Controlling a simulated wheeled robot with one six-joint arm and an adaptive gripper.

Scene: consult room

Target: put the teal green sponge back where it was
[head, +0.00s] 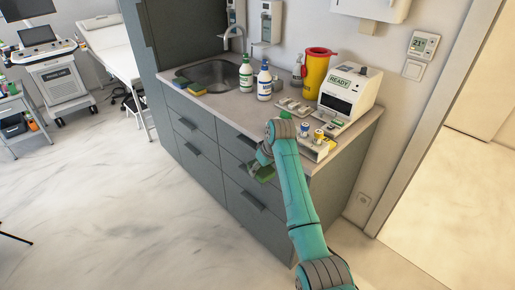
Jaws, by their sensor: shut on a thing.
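My gripper (257,164) is in front of the grey drawers, a little below the counter's front edge. It is shut on the green sponge (264,174), which looks held clear of the drawer fronts. My teal arm reaches up from the bottom right and hides part of the counter's front edge. The fingers are small here, and how they sit on the sponge is hard to see.
A sink (212,74) is set in the counter (226,104). A dark sponge (181,82) and a yellow sponge (197,89) lie at its front edge. Soap bottles (264,84), a yellow bin (316,72) and a white analyser (350,92) stand farther right. Bare counter lies between sponges and bottles.

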